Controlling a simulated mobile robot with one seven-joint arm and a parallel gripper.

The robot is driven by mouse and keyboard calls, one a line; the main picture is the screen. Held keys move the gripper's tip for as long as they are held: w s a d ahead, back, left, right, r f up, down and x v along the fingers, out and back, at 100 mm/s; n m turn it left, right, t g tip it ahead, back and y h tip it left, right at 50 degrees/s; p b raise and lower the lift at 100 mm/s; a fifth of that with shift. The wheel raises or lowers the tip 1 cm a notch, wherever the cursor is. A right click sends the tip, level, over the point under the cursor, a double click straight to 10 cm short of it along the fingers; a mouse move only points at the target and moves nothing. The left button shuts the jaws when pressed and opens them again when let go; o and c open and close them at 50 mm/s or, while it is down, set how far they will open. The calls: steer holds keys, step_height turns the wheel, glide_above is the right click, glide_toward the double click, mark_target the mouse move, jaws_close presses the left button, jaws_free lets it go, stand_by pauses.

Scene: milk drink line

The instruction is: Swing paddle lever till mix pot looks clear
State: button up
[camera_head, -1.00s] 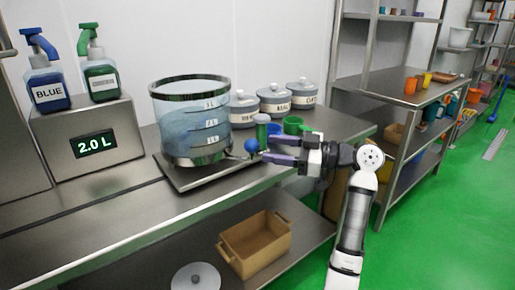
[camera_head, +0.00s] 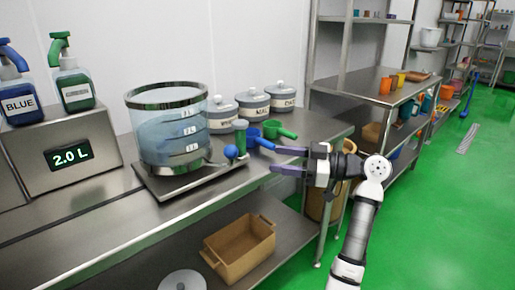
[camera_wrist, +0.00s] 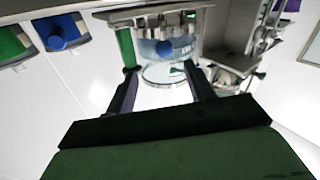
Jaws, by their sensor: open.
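The clear mix pot (camera_head: 172,120) stands on a steel base (camera_head: 200,182) on the bench, with level marks on its side. It looks pale blue and hazy; the pot also shows in the wrist view (camera_wrist: 165,75). The paddle lever's blue ball knob (camera_head: 231,152) is at the pot's lower right; a blue round thing, perhaps the knob, shows in the wrist view (camera_wrist: 163,47). My gripper (camera_head: 274,159) is open and empty, to the right of the knob with a clear gap. Its fingers point left toward the knob. The lever's shaft is hard to make out.
Lidded grey jars (camera_head: 254,104) line the wall. A display box (camera_head: 85,150) with spray bottles is left.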

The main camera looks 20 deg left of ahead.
steer(key=m+t+p, duration=1)
steer(key=p, duration=0.3)
glide_toward(236, 154)
steer(key=shift+h, duration=0.3)
steer(key=p+x, duration=0.1)
steer(key=x, duration=0.5)
steer(key=p+x, duration=0.2)
steer(key=x, duration=0.4)
steer(key=shift+s+r, duration=0.1)
steer(key=shift+r, duration=0.15)
steer(key=shift+d, duration=0.1)
jaws_close()
